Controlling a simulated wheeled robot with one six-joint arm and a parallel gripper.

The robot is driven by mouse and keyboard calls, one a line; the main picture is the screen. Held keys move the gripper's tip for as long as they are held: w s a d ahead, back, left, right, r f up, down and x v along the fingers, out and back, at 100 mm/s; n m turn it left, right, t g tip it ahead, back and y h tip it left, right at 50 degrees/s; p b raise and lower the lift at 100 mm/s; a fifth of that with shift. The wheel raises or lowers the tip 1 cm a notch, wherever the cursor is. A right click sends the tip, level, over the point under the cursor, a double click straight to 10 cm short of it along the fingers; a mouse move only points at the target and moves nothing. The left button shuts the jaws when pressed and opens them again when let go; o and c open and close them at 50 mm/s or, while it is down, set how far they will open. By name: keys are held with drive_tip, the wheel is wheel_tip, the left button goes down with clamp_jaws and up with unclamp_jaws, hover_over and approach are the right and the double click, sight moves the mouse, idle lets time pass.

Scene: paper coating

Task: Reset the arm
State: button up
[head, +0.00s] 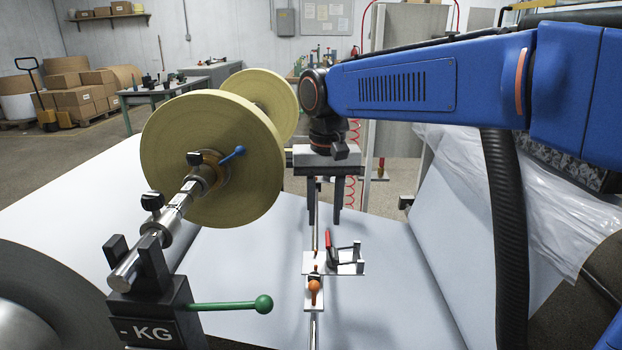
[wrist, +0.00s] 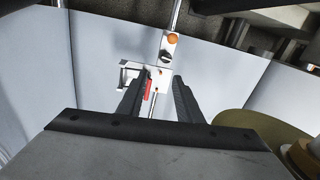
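My gripper (head: 324,208) hangs fingers down from my blue arm at the middle of the head view. Its two dark fingers are apart with nothing between them. In the wrist view the gripper (wrist: 159,88) also shows open fingers. Below and nearer the camera is a small metal bracket (head: 347,268) with a red handle (head: 329,250) and an orange knob (head: 314,286), set on a thin rail (head: 313,330). The bracket also shows beyond the fingertips in the wrist view (wrist: 133,74). The gripper appears apart from it.
A large yellowish roll (head: 250,150) on a metal shaft stands close left of my gripper, with a second roll (head: 268,90) behind. A stand with a green lever (head: 225,306) is at front left. White sheet (head: 240,290) spreads below. Plastic film (head: 540,200) lies at right.

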drive_tip(key=s+d+f+t, duration=0.2)
drive_tip(key=s+d+f, duration=0.4)
drive_tip(key=s+d, duration=0.4)
drive_tip(key=s+d+f+t, duration=0.2)
drive_tip(key=s+d+f, duration=0.4)
drive_tip(key=s+d, duration=0.4)
drive_tip(key=d, duration=0.5)
drive_tip(key=shift+d+t, duration=0.2)
drive_tip(key=shift+t, duration=0.1)
